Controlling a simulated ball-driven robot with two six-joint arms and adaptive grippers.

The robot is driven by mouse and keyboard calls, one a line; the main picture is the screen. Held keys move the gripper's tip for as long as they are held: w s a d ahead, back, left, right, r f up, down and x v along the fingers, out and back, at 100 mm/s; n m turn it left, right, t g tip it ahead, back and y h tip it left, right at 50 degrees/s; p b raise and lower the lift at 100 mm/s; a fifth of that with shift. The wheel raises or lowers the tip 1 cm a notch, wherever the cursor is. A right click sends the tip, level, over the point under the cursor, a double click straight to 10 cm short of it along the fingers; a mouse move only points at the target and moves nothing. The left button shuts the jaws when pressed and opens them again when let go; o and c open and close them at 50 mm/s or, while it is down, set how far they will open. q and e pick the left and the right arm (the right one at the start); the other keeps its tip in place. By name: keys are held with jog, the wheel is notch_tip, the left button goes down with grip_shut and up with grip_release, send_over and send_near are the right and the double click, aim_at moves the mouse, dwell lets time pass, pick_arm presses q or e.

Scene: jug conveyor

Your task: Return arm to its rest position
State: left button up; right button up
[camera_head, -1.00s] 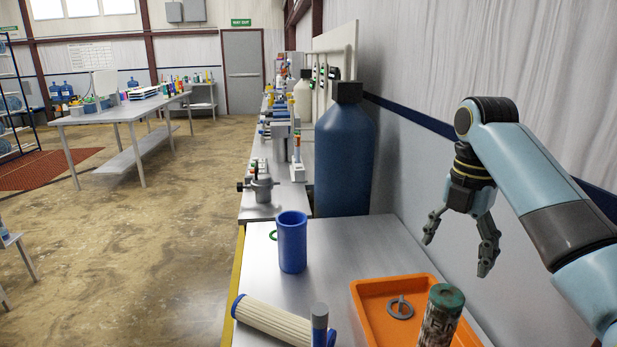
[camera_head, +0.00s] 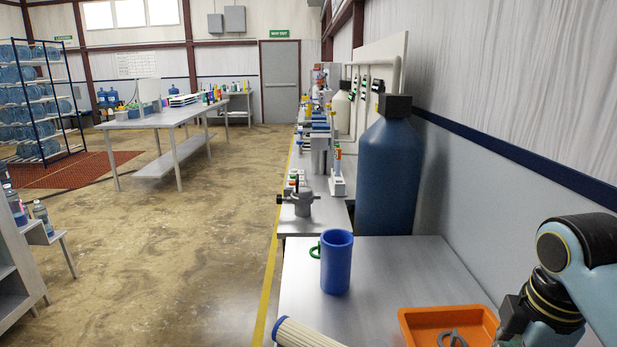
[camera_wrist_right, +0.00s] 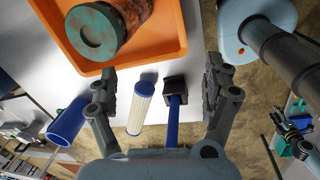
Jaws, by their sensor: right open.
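My right arm comes in at the lower right of the head view, bent over the right end of the bench, with its gripper fingers out of that picture. In the right wrist view my right gripper (camera_wrist_right: 162,100) is open and empty, fingers spread wide. Beyond and between its fingers, apparently below, lie a white pleated filter cartridge (camera_wrist_right: 140,112) and a blue-handled tool with a dark head (camera_wrist_right: 174,105).
A blue cup-like housing (camera_head: 337,263), green ring (camera_head: 314,251) and large blue tank (camera_head: 388,175) stand left and behind. Bench middle is clear.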

pick_arm(q)
jog(key=w+a, duration=0.3)
jog(key=w, duration=0.1)
pick_arm(e)
jog(key=s+a+r+m+t, duration=0.2)
jog(key=s+a+m, duration=0.1)
jog(key=s+m, duration=1.25)
jog(key=s+d+f+n+g+b, duration=0.15)
jog(key=f+b, duration=0.55)
jog(key=f, duration=1.3)
jog(key=s+d+f+b, duration=0.1)
jog(key=s+f+b, duration=0.4)
jog(key=f, duration=1.5)
pick_arm(q)
notch_tip(320, 180, down, 24)
jog(key=s+b, duration=0.3)
jog(key=b, duration=0.9)
jog(key=shift+d+f, duration=0.15)
jog(key=shift+d, duration=0.2)
pick_arm(e)
jog(key=s+f, duration=0.8)
jog(key=f, duration=0.5)
jog(key=s+d+f+g, duration=0.1)
jog(key=s+f, duration=0.7)
jog(key=f, duration=0.5)
jog(key=shift+s+d+f+m, duration=0.2)
jog(key=shift+s+f+m, duration=0.1)
jog(key=shift+m, duration=0.1)
